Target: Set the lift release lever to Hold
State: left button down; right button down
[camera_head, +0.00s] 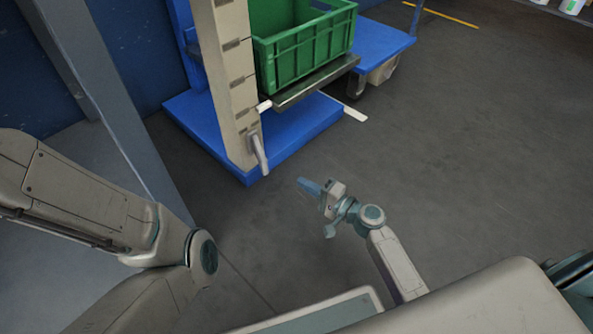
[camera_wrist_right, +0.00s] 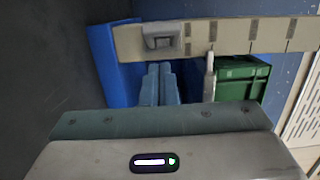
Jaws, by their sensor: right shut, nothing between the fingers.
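The lift release lever (camera_head: 260,155) is a pale grey handle low on the beige lift column (camera_head: 234,90). In the head view it slants downward from its mount. In the right wrist view it looks like a grey handle (camera_wrist_right: 161,42) on the sideways column. No Hold marking is legible. My right gripper (camera_head: 308,187) is shut and empty, its blue fingers pointing toward the column from the right, apart from the lever. In the right wrist view its fingertips (camera_wrist_right: 160,68) appear just below the lever. My left arm enters at left, but its gripper is out of view.
A green crate (camera_head: 305,45) rests on the lift's grey platform (camera_head: 315,82). The blue base (camera_head: 300,137) lies beneath, with a blue cart (camera_head: 380,42) behind. A pale strip (camera_head: 350,112) juts out at the right. The grey floor (camera_head: 460,150) at right is clear.

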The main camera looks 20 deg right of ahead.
jog(key=shift+s+d, duration=0.2)
jog(key=shift+s, duration=0.35)
jog(key=shift+s+d, duration=0.15)
jog(key=shift+s, duration=0.4)
